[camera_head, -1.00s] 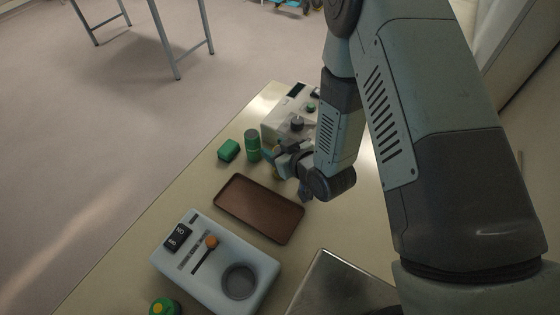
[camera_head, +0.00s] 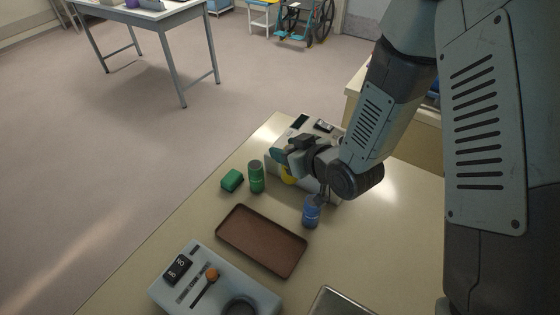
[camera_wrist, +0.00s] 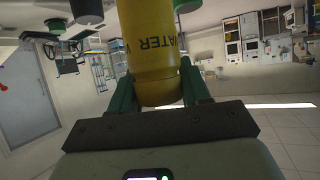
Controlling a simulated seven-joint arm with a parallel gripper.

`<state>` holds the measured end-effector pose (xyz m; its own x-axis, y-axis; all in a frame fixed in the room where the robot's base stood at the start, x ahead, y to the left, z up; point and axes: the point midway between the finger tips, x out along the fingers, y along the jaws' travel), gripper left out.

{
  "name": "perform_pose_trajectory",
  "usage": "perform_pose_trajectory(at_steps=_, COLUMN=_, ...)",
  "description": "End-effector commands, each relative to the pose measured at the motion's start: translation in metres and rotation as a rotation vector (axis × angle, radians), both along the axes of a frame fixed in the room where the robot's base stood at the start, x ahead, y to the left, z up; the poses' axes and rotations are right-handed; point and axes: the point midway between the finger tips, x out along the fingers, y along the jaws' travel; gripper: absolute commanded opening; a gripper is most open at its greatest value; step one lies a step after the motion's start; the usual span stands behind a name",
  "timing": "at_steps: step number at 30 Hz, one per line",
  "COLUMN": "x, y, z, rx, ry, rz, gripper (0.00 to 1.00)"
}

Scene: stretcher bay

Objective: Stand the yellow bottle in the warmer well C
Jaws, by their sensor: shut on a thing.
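The yellow bottle (camera_wrist: 150,50) with dark "WATER" lettering is between my gripper's two green fingers in the wrist view. My gripper (camera_wrist: 160,95) is shut on it. In the head view only a small yellow part of the bottle (camera_head: 287,176) shows below my gripper (camera_head: 286,160), in front of a pale box (camera_head: 318,137) at the back of the counter. My wrist hides much of that box. A second pale device (camera_head: 215,285) with an orange-knobbed lever and a dark round ring stands at the front. No letter C is readable, and I cannot tell which device has that well.
A green bottle (camera_head: 256,177) and a green block (camera_head: 232,180) stand left of my gripper. A blue bottle (camera_head: 311,213) stands beneath my wrist. A brown tray (camera_head: 228,232) lies mid-counter. A metal-edged tray (camera_head: 335,303) is at the front right.

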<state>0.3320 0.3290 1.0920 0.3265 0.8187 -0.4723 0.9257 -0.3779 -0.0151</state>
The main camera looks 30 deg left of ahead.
Motion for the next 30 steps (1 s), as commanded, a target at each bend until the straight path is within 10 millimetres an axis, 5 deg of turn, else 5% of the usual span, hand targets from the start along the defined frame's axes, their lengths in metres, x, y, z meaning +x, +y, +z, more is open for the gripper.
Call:
perform_pose_trajectory(at_steps=6, x=0.069, y=-0.039, z=0.005, rx=0.009, ry=-0.001, rz=-0.007, gripper=0.11)
perform_pose_trajectory(at_steps=12, x=0.102, y=-0.068, z=0.005, rx=-0.006, ry=-0.008, rz=-0.005, gripper=0.11)
perform_pose_trajectory(at_steps=30, x=0.107, y=-0.074, z=-0.043, rx=-0.012, ry=-0.007, rz=-0.004, gripper=0.11)
